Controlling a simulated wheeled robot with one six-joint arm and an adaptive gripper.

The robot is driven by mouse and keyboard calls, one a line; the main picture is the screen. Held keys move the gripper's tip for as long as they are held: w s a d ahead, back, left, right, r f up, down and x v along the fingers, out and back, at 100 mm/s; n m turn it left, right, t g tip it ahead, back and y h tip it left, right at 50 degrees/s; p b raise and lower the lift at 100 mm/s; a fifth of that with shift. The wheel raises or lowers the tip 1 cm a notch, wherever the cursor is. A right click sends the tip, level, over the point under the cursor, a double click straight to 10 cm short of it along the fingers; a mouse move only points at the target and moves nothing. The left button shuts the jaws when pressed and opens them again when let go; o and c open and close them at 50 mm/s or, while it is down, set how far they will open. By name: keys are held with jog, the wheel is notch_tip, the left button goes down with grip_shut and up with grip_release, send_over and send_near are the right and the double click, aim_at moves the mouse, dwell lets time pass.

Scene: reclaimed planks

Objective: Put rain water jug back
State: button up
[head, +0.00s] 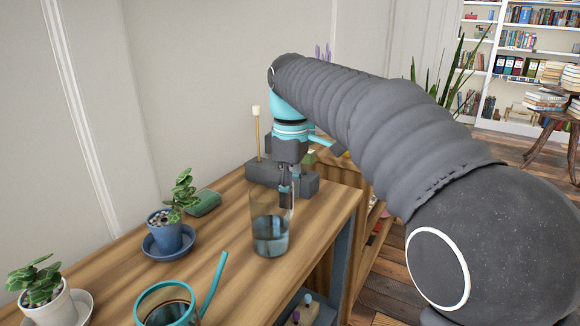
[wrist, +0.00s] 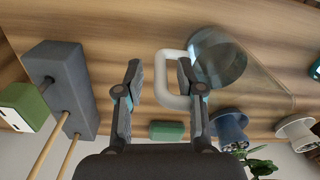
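The rain water jug (head: 270,235) is a clear glass vessel with bluish water in its lower part. It stands upright on the wooden bench top (head: 240,278). In the wrist view the jug (wrist: 222,62) shows a thick white handle (wrist: 162,80) facing my gripper. My gripper (head: 287,186) is over the jug's far side in the head view. In the wrist view my gripper (wrist: 159,68) is open, with the handle's bar between its two fingers and the right finger at the loop's opening. A gap shows between the bar and the left finger.
A dark grey block (wrist: 62,85) with sticks stands behind the jug. A teal watering can (head: 168,304), a blue-potted plant (head: 168,236), a white-potted plant (head: 52,305) and a green item (head: 203,203) share the bench. Some bare wood lies between them.

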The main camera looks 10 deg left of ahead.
notch_tip(320, 180, up, 11)
jog(key=shift+w+f+p, duration=0.1)
jog(key=shift+w+p, duration=0.05)
jog(key=shift+p, duration=0.15)
jog(key=shift+r, duration=0.3)
jog(key=shift+d, duration=0.1)
jog(key=s+d+f+m+t, duration=0.25)
jog(key=s+d+m, duration=0.2)
jog(key=d, duration=0.35)
jog(key=s+d+f+m+t, duration=0.1)
jog(key=s+d+f+m, duration=0.35)
jog(key=d, duration=0.35)
jog(key=s+d+f+m+t, duration=0.1)
jog(key=s+d+f+m, duration=0.2)
jog(key=s+f, duration=0.3)
jog(key=s+d+f+m+t, duration=0.1)
jog(key=s+d+f+m, duration=0.2)
jog(key=s+d+f, duration=0.2)
notch_tip(320, 180, down, 4)
jog(key=shift+s+d+m, duration=0.25)
jog(key=shift+s+m, duration=0.15)
jog(key=shift+s, duration=0.75)
